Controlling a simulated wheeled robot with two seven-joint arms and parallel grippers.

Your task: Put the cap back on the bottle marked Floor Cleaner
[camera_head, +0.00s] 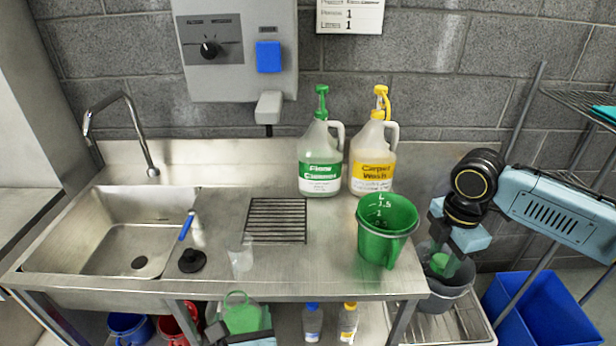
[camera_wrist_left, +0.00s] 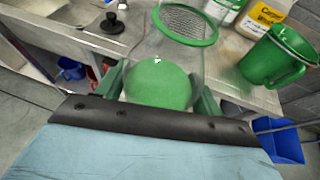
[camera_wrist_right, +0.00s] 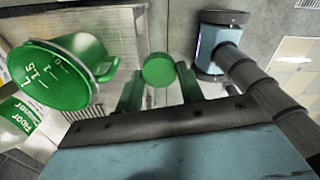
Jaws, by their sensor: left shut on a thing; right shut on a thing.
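The large bottle marked Floor Cleaner (camera_head: 320,178) stands upright on the counter with a green pump (camera_head: 321,102) on top. My right gripper (camera_head: 440,258) is shut on a round green cap (camera_wrist_right: 158,70), held in the air off the counter's right end. My left gripper (camera_head: 241,328) is low at the counter's front edge, shut on a clear vessel with green in its lower part (camera_wrist_left: 160,84). A green ring (camera_wrist_left: 214,32) shows at its far end. No marking on this vessel is readable. The cap is well apart from both.
A green measuring jug (camera_head: 386,246) stands near the counter's right end, beside my right gripper. Small bottles (camera_head: 312,322) stand below.

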